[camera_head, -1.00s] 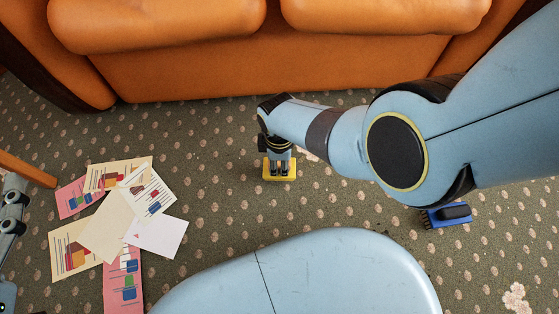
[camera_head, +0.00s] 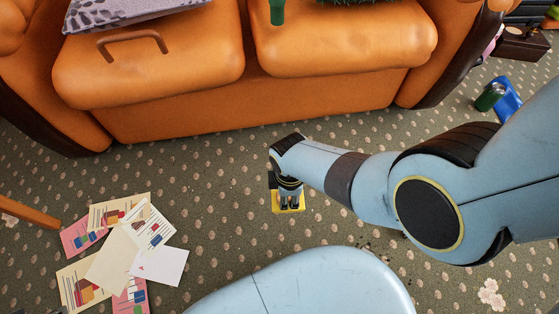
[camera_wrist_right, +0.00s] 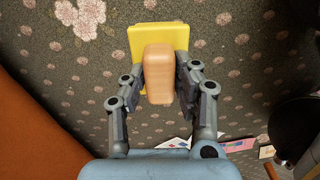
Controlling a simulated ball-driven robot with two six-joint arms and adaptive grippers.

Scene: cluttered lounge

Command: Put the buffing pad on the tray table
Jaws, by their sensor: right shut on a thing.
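The buffing pad, a yellow pad with a pale wooden grip block, shows in the head view (camera_head: 289,204) and in the right wrist view (camera_wrist_right: 135,45). My right gripper (camera_head: 288,190) is shut on the wooden block, with its fingers on both sides of it in the wrist view (camera_wrist_right: 158,80). The pad is over the patterned carpet in front of the orange sofa; its exact height is hard to tell. I cannot pick out the tray table for certain. My left gripper is out of view.
Loose papers (camera_head: 110,262) lie on the carpet at left, near a wooden bar (camera_head: 30,213). The orange sofa (camera_head: 250,118) bounds the back. A speckled lavender item (camera_head: 125,12) lies on its seat. A blue object (camera_head: 508,100) and a green cylinder (camera_head: 489,97) are at right.

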